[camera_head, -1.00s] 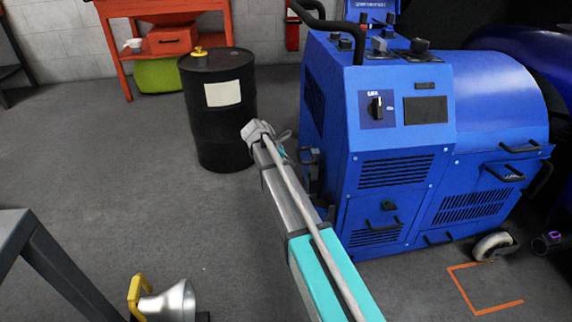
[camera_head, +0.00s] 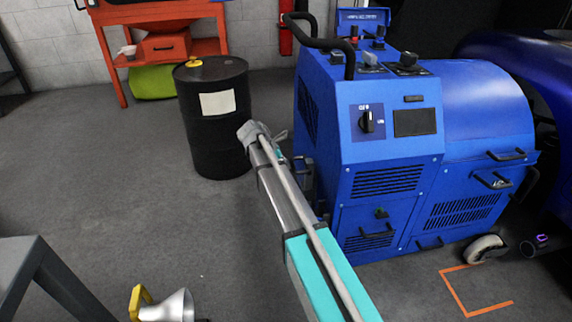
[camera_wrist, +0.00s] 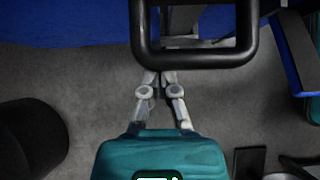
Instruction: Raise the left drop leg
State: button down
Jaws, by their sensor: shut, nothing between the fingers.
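The blue dynamometer cabinet (camera_head: 385,170) stands at the right of the head view, partly behind my arm. Its left drop leg cannot be clearly made out; dark fittings (camera_head: 303,180) on the cabinet's left side are partly covered by my arm. In the wrist view, my gripper (camera_wrist: 160,78) is shut and empty. Its fingertips meet at the lower bar of a black looped handle (camera_wrist: 195,60), which overlaps them in the picture; whether they touch cannot be told. Grey parts show through the loop, and a blue panel (camera_wrist: 60,22) lies behind.
A black drum (camera_head: 212,125) stands left of my arm, with an orange workbench (camera_head: 160,22) behind. A silver horn with a yellow handle (camera_head: 165,304) lies at the lower left, near a grey table frame (camera_head: 40,268). Grey floor is open between them.

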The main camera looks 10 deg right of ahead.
notch_tip(320, 180, up, 9)
jog(key=p, duration=0.9)
jog(key=shift+f, duration=0.2)
dwell(0.5)
jog(key=shift+a+f+b, duration=0.2)
jog(key=shift+f+b, duration=0.75)
jog(key=shift+b, duration=0.1)
jog(key=shift+a+f+b, duration=0.2)
jog(key=shift+f+b, duration=0.7)
jog(key=shift+b, duration=0.15)
jog(key=p+v, duration=0.7)
jog(key=v, duration=0.3)
jog(key=shift+p, duration=0.4)
